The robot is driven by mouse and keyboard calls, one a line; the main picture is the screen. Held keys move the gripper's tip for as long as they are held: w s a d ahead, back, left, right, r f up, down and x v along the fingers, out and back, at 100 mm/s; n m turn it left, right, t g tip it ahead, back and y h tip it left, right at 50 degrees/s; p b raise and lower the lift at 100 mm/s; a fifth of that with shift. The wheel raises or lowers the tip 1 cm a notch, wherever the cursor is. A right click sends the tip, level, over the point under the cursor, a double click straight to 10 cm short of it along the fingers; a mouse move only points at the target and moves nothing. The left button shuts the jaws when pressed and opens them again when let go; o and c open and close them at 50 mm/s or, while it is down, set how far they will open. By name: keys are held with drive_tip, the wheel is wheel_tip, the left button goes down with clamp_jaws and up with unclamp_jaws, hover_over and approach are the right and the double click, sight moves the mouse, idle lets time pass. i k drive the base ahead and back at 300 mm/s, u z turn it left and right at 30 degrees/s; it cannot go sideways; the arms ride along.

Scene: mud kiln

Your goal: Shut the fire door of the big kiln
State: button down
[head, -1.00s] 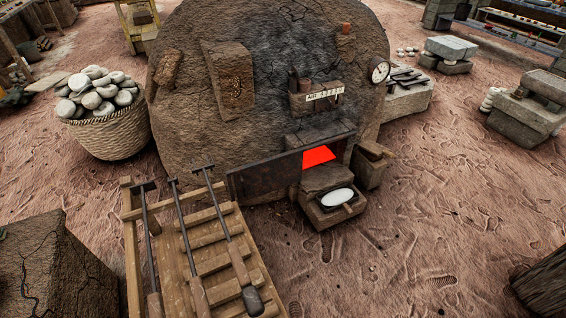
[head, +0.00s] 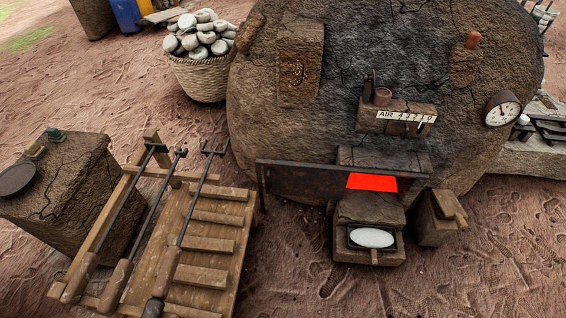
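The big kiln (head: 345,60) is a large, cracked mud dome filling the upper right of the head view. Its fire opening (head: 372,182) glows bright red low on the front. The fire door (head: 305,181) is a dark, flat slab standing open, reaching out to the left of the opening. A dark bar runs along its top edge. The glow shows beyond the door's right end. I cannot tell the exact hinge side or how wide the door stands. My gripper is not in view.
A wooden rack (head: 207,217) with several long-handled tools stands front left, close to the door's free end. A block with a white-topped pan (head: 372,238) sits below the opening. A stone basket (head: 203,80) stands behind left. Bare ground (head: 480,270) lies front right.

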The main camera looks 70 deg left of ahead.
sight(285, 182)
drive_tip(key=u, duration=0.25)
drive_tip(key=i, duration=0.85)
drive_tip(key=u, duration=1.35)
drive_tip(key=i, duration=0.75)
drive_tip(key=u, duration=0.8)
